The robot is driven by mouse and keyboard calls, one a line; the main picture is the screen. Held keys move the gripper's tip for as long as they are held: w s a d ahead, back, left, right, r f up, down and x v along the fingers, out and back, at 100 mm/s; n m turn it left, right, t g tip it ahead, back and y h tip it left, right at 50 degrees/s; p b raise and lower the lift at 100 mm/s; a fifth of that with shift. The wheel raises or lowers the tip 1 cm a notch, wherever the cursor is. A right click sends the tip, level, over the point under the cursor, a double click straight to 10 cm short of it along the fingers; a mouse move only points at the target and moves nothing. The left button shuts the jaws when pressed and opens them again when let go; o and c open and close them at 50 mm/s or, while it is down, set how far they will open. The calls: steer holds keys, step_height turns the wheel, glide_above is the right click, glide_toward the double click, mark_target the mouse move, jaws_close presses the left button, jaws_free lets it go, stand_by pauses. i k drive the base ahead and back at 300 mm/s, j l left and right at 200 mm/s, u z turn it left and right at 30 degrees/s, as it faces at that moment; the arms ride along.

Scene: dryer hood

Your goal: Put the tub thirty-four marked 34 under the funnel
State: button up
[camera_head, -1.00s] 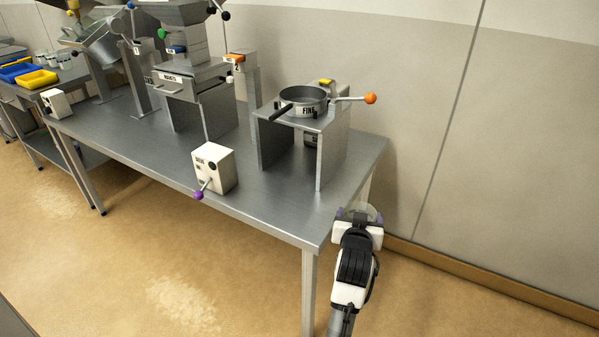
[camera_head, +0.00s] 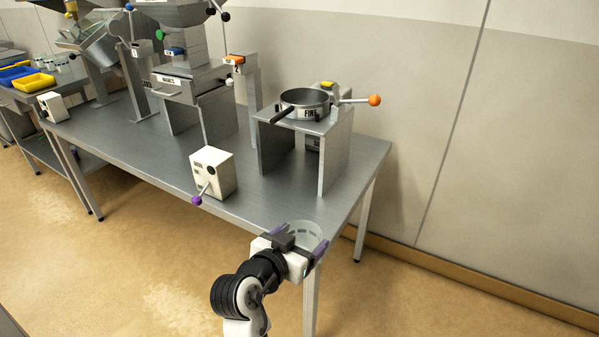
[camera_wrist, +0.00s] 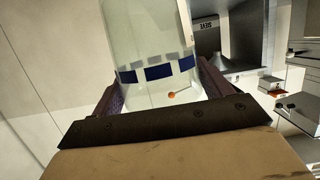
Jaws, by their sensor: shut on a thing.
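My gripper (camera_head: 299,247) is shut on a clear tub (camera_head: 302,234), held at the near right corner of the steel bench. In the wrist view the tub (camera_wrist: 158,78) stands between the two purple-lined fingers (camera_wrist: 165,98); it is see-through with a band of dark blue blocks, and no number 34 can be read on it. A steel stand carries a round pan marked FINE (camera_head: 305,103), with an orange-knobbed lever. I cannot tell which fitting is the funnel; a grey hopper (camera_head: 182,45) stands above a drawer unit farther left.
A white switch box (camera_head: 212,172) with a purple-knobbed lever stands at the front edge of the bench (camera_head: 270,205). Yellow (camera_head: 34,82) and blue trays and small tubs sit on a far left table. The bench's near right corner is bare.

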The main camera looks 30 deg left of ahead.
mark_target(304, 170)
steer(key=i+j, duration=0.35)
steer(key=j, duration=0.15)
steer(key=i+j, duration=0.3)
steer(key=j, duration=0.15)
